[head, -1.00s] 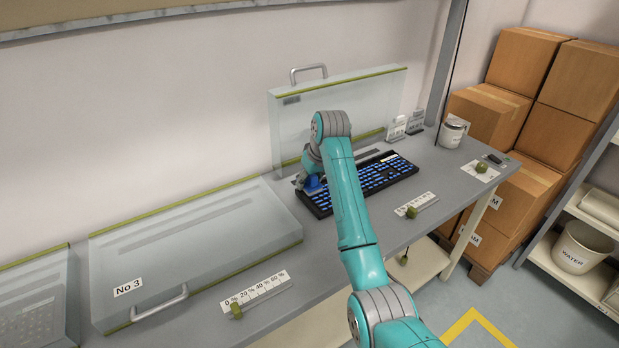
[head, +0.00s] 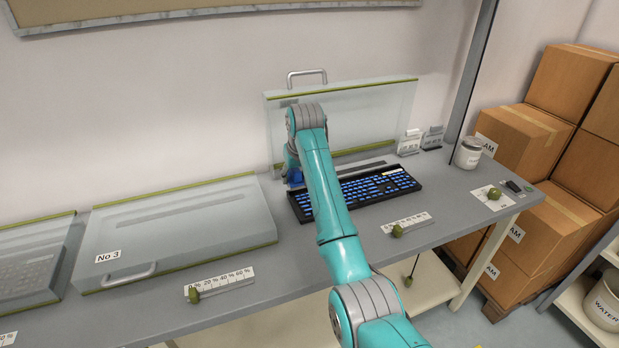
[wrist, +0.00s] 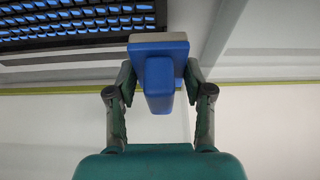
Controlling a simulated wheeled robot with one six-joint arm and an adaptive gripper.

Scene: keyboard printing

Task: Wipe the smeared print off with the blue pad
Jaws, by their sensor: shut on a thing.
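My gripper (wrist: 160,78) is shut on the blue pad (wrist: 160,82), which has a pale layer on its far side. In the head view the blue pad (head: 295,176) shows at the back left corner of the black keyboard (head: 295,204), partly behind my arm. In the wrist view the keyboard (wrist: 60,43) is at the upper left, and the pad is just past its edge. I cannot tell whether the pad touches anything. The keyboard has blue-lit keys, and my arm covers part of it. I cannot make out a smeared print.
A clear raised cover (head: 375,105) with a handle stands behind the keyboard. A closed cover marked No 3 (head: 180,235) lies left. Sliders with scales (head: 225,283) line the front edge. A white jar (head: 468,153) and small signs (head: 409,143) stand right. Bare grey bench lies between.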

